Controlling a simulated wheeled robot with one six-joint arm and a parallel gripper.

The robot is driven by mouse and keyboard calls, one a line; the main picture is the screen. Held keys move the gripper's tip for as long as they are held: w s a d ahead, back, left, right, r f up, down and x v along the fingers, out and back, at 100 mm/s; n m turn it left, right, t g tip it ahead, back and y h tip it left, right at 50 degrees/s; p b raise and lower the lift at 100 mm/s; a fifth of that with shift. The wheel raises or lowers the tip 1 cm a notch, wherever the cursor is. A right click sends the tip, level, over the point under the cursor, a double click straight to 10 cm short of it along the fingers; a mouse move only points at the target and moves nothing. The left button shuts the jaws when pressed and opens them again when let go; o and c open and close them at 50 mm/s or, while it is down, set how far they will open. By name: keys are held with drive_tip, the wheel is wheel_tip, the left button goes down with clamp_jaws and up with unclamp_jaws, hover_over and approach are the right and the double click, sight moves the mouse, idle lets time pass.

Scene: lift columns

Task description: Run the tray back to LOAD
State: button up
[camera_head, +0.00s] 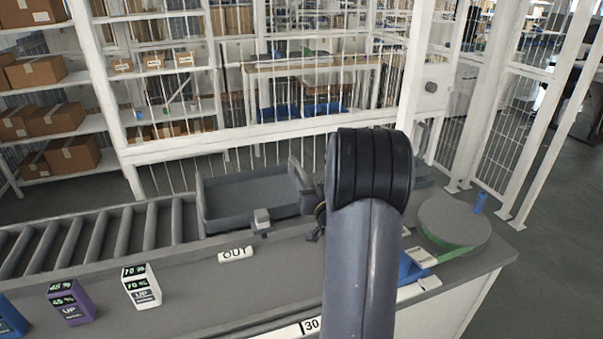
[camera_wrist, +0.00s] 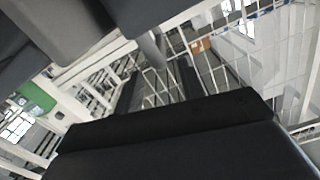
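A grey, shallow, open tray (camera_head: 228,220) sits at the right end of the roller conveyor in the head view. It looks empty, and its right side is partly covered by my arm. My gripper (camera_head: 316,222) is mostly hidden behind my dark arm link, just right of the tray's right edge. I cannot tell whether it touches the tray or how its fingers stand. A small grey block (camera_head: 261,217) stands at the tray's front side, by a white sign reading OUT (camera_head: 235,254). The wrist view is mostly filled by dark, close parts. No LOAD label is readable.
The roller conveyor (camera_head: 105,238) runs left from the tray with bare rollers. On the counter stand a white display box (camera_head: 141,286) and a purple one (camera_head: 72,302). A round grey disc (camera_head: 453,222) lies at the right. White fencing (camera_head: 290,140) stands behind.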

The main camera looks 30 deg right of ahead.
sight(306, 179)
drive_tip(key=p+x, duration=0.1)
drive_tip(key=x, duration=0.4)
drive_tip(key=shift+w+d, duration=0.1)
drive_tip(key=shift+w, duration=0.3)
clamp_jaws()
